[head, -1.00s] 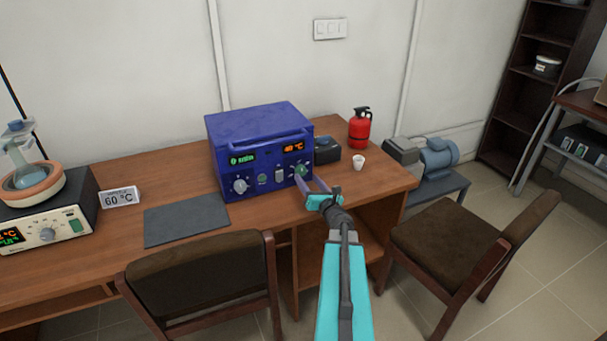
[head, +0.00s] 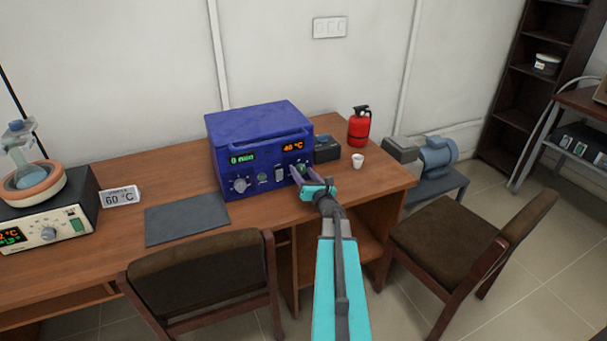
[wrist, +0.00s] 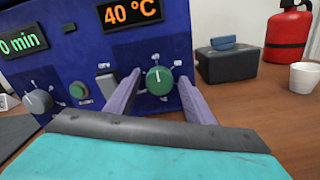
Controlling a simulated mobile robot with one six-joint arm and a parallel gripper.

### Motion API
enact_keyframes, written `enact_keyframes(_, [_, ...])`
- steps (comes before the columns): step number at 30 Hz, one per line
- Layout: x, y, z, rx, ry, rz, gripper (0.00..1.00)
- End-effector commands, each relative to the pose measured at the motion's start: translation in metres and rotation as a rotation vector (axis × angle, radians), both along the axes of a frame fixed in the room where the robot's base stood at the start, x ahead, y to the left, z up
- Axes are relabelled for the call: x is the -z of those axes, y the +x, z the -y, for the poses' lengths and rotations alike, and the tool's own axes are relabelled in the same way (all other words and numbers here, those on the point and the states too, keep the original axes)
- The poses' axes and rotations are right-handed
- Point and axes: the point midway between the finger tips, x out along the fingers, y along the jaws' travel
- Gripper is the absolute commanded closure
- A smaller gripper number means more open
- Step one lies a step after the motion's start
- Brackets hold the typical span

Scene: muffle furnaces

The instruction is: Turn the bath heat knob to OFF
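The blue bath unit (head: 258,150) stands on the desk with a green display reading 0 min and an orange one reading 40 °C. Below the orange display is a round green knob (wrist: 159,82) with a pale pointer line, roughly upright; the small labels around it are too blurred to read. My gripper (head: 303,172) is at the right of the panel. In the wrist view its two purple fingers stand either side of the green knob, with a visible gap on each side. It is open and holds nothing. In the head view the gripper mostly hides this knob.
On the panel are a grey knob (wrist: 38,101), a green button (wrist: 80,91) and a grey switch (wrist: 107,86). A dark box (head: 327,149), white cup (head: 358,160) and red extinguisher (head: 359,127) stand to the right. Chairs (head: 200,280) stand before the desk.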

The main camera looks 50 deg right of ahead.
Motion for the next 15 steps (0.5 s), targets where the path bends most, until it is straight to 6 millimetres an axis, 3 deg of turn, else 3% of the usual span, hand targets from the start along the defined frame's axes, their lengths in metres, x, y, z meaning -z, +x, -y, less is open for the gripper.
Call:
enact_keyframes(1, [0.0, 0.0001, -0.0002, 0.0, 0.0, 0.0, 0.61])
enact_keyframes(6, [0.0, 0.0002, -0.0003, -0.001, 0.0, 0.0, 0.89])
enact_keyframes(15, [0.0013, 0.0002, -0.0006, 0.0, -0.013, -0.006, 0.89])
